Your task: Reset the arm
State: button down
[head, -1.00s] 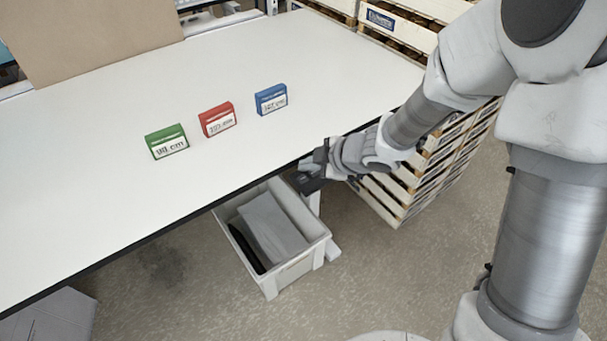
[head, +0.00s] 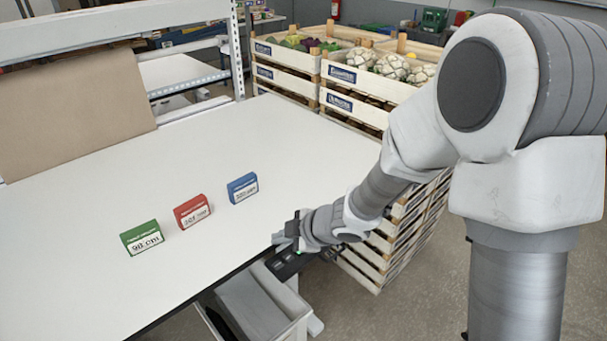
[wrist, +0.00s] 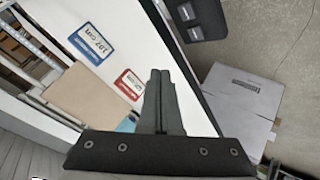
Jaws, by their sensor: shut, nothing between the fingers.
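My gripper (head: 284,256) is at the front right edge of the white table (head: 90,290) in the head view. In the wrist view its two fingers (wrist: 160,85) are together with nothing between them. My arm reaches in from the right, and the gripper is apart from the three small blocks on the table. These are a green block (head: 142,237), a red block (head: 193,211) and a blue block (head: 243,188), each with a white label, standing in a slanting row. The blue block (wrist: 93,42) and the red block (wrist: 130,84) also show in the wrist view.
A light bin (head: 297,318) stands on the floor below the table edge. Stacked wooden crates (head: 345,103) with produce stand behind my arm. A brown board (head: 80,112) leans at the table's back left. A cardboard box (wrist: 240,105) lies on the floor.

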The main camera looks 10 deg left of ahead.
jog(key=d+r+m+t+h, duration=0.2)
jog(key=d+r+m+h, duration=0.25)
jog(key=d+r, duration=0.4)
jog(key=d+r+m+t+h, duration=0.25)
jog(key=d+r+m, duration=0.35)
jog(key=d, duration=0.6)
jog(key=s+d+r+m+g, duration=0.1)
jog(key=s+d+r+m, duration=0.1)
jog(key=s+m, duration=0.3)
jog(key=s+d+r+m+g+h, duration=0.1)
jog(key=s+m, duration=0.4)
jog(key=s, duration=0.9)
notch_tip(320, 180, up, 2)
jog(key=shift+d+m+g, duration=0.35)
jog(key=shift+d+g, duration=0.3)
jog(key=shift+d, duration=0.5)
